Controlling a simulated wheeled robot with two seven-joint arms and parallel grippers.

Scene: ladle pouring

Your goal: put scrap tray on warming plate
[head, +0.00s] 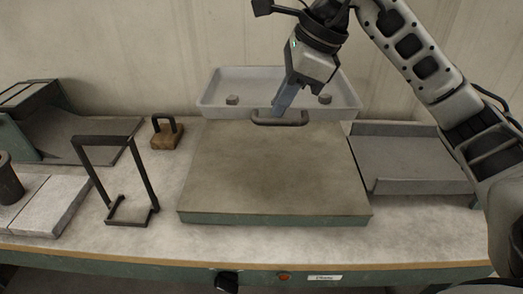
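A light grey shallow tray (218,101), which I take as the scrap tray, stands behind the central slab and holds two small grey lumps. A dark bar handle (293,119) shows at its front side, by the slab's back edge. The broad flat slab (275,170) with a brown-grey top and green sides, which I take as the warming plate, has a bare top. My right gripper (278,110) reaches down over the tray, with its fingertips at the handle. The fingers overlap in this view, so their opening and any grip on the handle are hidden. My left gripper is out of view.
A dark upright frame (122,172) and a wooden block with a black handle (166,136) stand left of the slab. Pale slabs (55,204) and a dark cylinder (8,180) are far left. A grey open-fronted tray (412,162) is at right. The bench front is mostly clear.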

